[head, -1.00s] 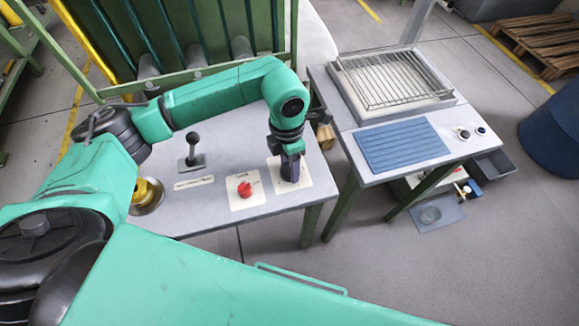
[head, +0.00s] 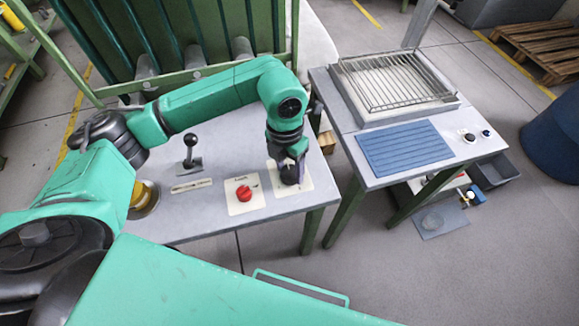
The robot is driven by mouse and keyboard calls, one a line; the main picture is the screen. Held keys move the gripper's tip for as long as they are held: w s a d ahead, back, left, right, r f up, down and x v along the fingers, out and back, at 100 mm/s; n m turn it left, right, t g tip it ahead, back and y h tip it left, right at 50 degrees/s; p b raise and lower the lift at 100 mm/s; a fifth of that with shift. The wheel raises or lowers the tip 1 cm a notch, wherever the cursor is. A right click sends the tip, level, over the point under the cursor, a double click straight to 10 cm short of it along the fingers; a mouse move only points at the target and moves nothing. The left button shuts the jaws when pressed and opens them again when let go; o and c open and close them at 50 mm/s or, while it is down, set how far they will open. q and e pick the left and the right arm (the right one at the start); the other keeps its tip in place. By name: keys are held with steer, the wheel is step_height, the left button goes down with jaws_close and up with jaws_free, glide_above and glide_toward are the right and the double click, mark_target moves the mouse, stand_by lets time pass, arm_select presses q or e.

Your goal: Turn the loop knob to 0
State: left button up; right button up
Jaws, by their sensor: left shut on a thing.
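A red knob (head: 244,193) sits on a white label plate near the front edge of the grey table (head: 215,222). Small print on its plate is too small to read surely. To its right, a dark knob (head: 289,176) sits on a second white plate (head: 304,187). My left gripper (head: 291,170) points down over this second plate and is shut on the dark knob, partly hiding it. Which of the two knobs is the loop knob I cannot tell for sure from the print. My right gripper is out of view.
A black lever (head: 190,150) stands left of the red knob. A brass-coloured round part (head: 145,197) is near the table's left end. A second table with a wire rack (head: 395,78) and a blue ribbed mat (head: 403,147) stands to the right, across a gap.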

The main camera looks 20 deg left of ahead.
mark_target(287, 168)
arm_select(q)
steer(key=shift+w+r, duration=0.1)
steer(key=o, duration=1.4)
steer(key=shift+c, duration=0.2)
step_height(287, 168, up, 14)
steer(key=shift+w+a+r+b, duration=0.15)
steer(key=shift+a+r+b, duration=0.1)
steer(key=shift+a+b, duration=0.2)
